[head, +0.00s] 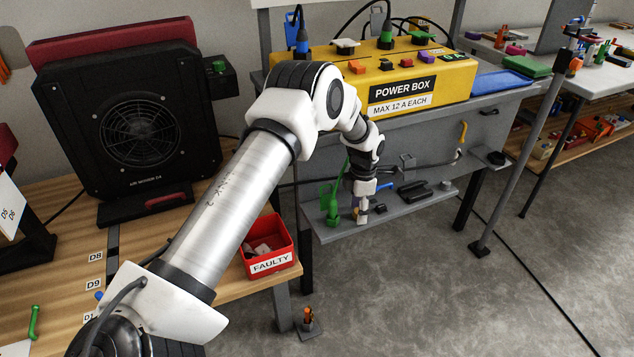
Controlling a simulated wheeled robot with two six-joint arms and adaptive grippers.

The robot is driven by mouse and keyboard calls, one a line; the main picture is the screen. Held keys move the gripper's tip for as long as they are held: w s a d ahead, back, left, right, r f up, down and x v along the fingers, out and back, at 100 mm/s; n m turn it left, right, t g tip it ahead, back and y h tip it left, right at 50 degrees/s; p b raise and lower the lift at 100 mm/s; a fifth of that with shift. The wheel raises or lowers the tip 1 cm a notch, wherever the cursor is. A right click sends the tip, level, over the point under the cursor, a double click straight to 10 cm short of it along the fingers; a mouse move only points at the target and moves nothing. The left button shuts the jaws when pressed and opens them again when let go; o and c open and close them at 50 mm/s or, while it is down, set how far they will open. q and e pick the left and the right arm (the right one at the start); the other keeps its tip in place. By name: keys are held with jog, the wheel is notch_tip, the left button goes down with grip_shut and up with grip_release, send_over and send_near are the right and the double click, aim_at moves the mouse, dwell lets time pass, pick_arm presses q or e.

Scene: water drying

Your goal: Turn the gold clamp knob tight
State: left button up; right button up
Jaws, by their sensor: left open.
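My left arm reaches across the view from the lower left, and my left gripper (362,217) points down over the grey lower shelf (400,213) of the workbench. It is open. A small gold-orange piece (355,212), which looks like the clamp knob, shows right beside the fingers. It is partly hidden by them, and I cannot tell whether they touch it. A green upright tool (332,205) stands just left of the gripper. My right gripper is not in view.
A yellow power box (420,82) sits on the bench above. Black parts (413,191) lie on the shelf to the right. A red FAULTY bin (268,262) is on the wooden table, near a black fan unit (140,125). A grey pole (520,155) stands at right; the floor is mostly clear.

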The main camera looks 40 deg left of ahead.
pick_arm(q)
notch_tip(320, 180, up, 8)
jog(key=p, duration=0.3)
jog(key=shift+r+p, duration=0.25)
jog(key=shift+p, duration=0.05)
jog(key=s+d+f+m+g+p, duration=0.1)
jog(key=s+d+m+p, duration=0.3)
jog(key=s, duration=0.6)
jog(key=s+d+f+m+g+p, duration=0.1)
jog(key=s+d+m+p, duration=0.4)
jog(key=s, duration=0.6)
jog(key=s+d+f+m+g+p, duration=0.1)
jog(key=s+d+f+m+p, duration=0.2)
jog(key=s, duration=0.7)
jog(key=d+m+p, duration=0.2)
jog(key=p, duration=0.2)
jog(key=shift+s+f+h, duration=0.15)
jog(key=shift+f+h, duration=0.15)
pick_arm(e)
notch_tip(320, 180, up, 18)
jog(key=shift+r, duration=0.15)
